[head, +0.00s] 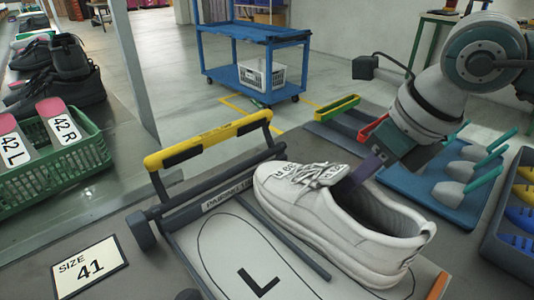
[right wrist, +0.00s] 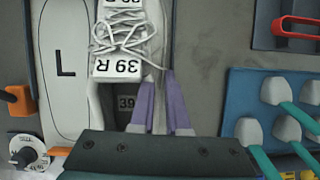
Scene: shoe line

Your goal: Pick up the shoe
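A white lace-up shoe (head: 345,225) marked "39 R" sits on the right side of a grey board with a printed outline marked "L" (head: 257,283). Its laces and tongue label also show in the right wrist view (right wrist: 122,42). My right gripper (head: 357,181) reaches down at the shoe's opening. In the right wrist view its two purple fingers (right wrist: 160,88) stand apart, one inside the opening and one outside, with the white collar wall between them. Firm contact with the wall does not show. My left gripper is not in view.
A yellow-topped clamp bar (head: 208,140) stands behind the board. A "SIZE 41" card (head: 90,267) lies left. Dark shoes line the far left.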

